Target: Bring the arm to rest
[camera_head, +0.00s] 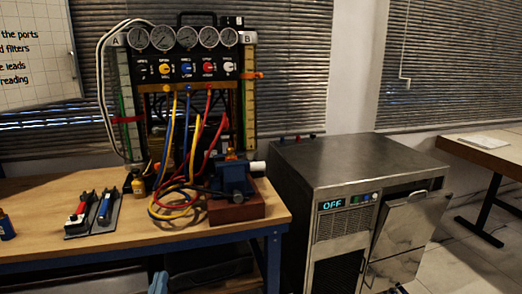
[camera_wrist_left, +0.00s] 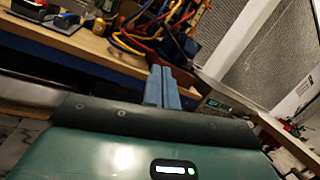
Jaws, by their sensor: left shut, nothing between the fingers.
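My left gripper (camera_head: 158,283) shows only as pale blue fingertips at the bottom edge of the head view, low in front of the workbench. In the left wrist view its two blue fingers (camera_wrist_left: 162,88) stand side by side, shut, with nothing between them. The fingers are apart from the bench and its hoses. My right gripper is not in view.
The wooden workbench (camera_head: 40,185) carries a gauge rig (camera_head: 190,70) with coloured hoses, a blue vise (camera_head: 233,180) and tools in a tray. A steel machine (camera_head: 350,160) reading OFF stands to the right, its front door (camera_head: 408,235) tilted open. Another table (camera_head: 490,150) stands far right.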

